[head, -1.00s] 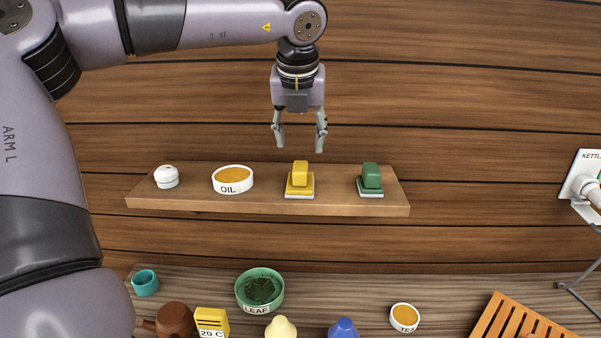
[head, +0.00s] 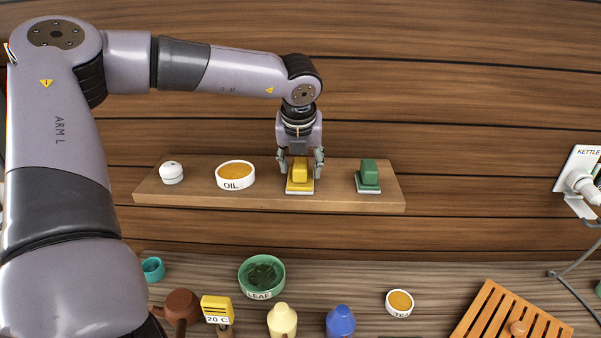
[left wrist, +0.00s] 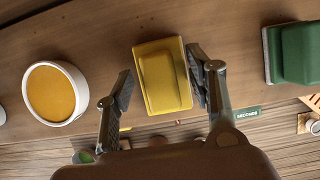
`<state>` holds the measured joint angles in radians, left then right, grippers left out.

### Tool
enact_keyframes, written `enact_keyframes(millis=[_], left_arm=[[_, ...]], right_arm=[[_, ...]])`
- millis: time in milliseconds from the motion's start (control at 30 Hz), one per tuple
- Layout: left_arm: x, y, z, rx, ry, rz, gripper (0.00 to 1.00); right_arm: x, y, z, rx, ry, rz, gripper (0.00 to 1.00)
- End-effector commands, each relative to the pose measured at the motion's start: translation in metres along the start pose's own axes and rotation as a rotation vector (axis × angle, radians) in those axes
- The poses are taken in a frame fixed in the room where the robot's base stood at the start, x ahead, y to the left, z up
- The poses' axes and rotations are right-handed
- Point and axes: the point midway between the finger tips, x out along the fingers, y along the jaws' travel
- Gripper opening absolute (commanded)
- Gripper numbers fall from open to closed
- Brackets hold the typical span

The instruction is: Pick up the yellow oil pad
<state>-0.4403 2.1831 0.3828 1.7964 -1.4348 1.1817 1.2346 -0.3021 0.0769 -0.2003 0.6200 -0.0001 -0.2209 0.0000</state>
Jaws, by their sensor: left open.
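The yellow oil pad (head: 299,178) stands on the wooden shelf (head: 190,197), between the white oil bowl and a green pad. Its block-shaped grip points up. My left gripper (head: 301,168) is open and pointing down, with its fingers on either side of the pad's grip. In the left wrist view the yellow oil pad (left wrist: 163,78) lies between the two open fingers of my left gripper (left wrist: 162,82). A gap shows on the left side; the right finger is very close to the pad, and I cannot tell whether it touches. My right gripper is not in view.
The oil bowl (head: 235,175) and a white lidded pot (head: 171,173) stand left of the pad, the green pad (head: 368,176) right. Below, the counter holds a leaf bowl (head: 262,277), a tea bowl (head: 399,302) and a slatted wooden tray (head: 490,310). The wall is close behind the shelf.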

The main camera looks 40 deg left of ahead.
Motion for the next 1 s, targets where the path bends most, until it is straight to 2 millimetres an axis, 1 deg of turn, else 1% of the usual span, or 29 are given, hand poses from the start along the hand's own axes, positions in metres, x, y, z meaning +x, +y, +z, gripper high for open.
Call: enact_keyframes(millis=[67, 333, 800, 1000], left_arm=[[-0.0001, -0.0001, -0.0001, 0.000, 0.000, 0.000, 0.49], [-0.0004, -0.0001, 0.0000, 0.001, 0.000, 0.000, 0.31], [-0.0004, 0.0000, -0.0001, 0.001, 0.000, 0.001, 0.00], [-0.0006, -0.0001, 0.0001, 0.001, 0.000, 0.000, 0.00]], right_arm=[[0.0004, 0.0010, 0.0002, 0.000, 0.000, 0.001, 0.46], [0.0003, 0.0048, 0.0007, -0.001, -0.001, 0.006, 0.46], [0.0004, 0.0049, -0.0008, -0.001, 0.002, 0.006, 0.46], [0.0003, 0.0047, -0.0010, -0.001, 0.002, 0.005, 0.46]])
